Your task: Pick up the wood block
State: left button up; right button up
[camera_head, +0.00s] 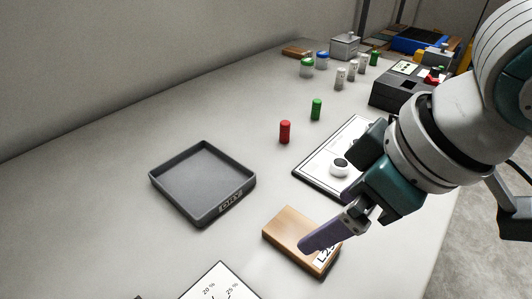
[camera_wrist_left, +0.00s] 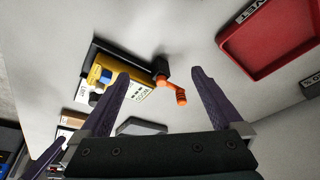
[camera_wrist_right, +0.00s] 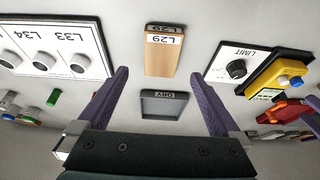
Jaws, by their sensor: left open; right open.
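The wood block (camera_head: 284,234) is a flat light-brown piece with a white label at one end. It lies on the table in front of the grey tray in the head view. In the right wrist view the block (camera_wrist_right: 160,60) shows its "L29" label and sits between and beyond the fingertips. My left gripper (camera_wrist_left: 160,74) is open and empty in the left wrist view, away from the block.
The grey "DRY" tray (camera_head: 203,184) stands behind the block. A white panel (camera_head: 318,169) with a round knob lies beside it. Red (camera_head: 285,131) and green (camera_head: 317,109) cylinders stand farther back. A red tray (camera_wrist_left: 270,38) and a yellow device (camera_wrist_left: 120,72) show in the left wrist view.

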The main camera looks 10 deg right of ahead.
pick_arm(q)
jog(key=shift+d+f, duration=0.25)
jog(key=shift+f, duration=0.25)
pick_arm(e)
jog(key=shift+x, duration=1.1)
pick_arm(q)
notch_tip(320, 180, down, 2)
jog(key=shift+f+b, duration=0.1)
jog(key=shift+b, duration=1.15)
pick_arm(e)
jog(key=x, duration=0.4)
jog(key=shift+s+f, duration=0.15)
jog(key=shift+f, duration=0.3)
jog(key=shift+a+f, duration=0.1)
jog(key=shift+f, duration=0.2)
pick_arm(q)
jog(key=shift+a, duration=0.15)
pick_arm(e)
jog(key=c, duration=1.2)
jog(key=shift+c, duration=0.6)
jog(key=shift+r, duration=0.15)
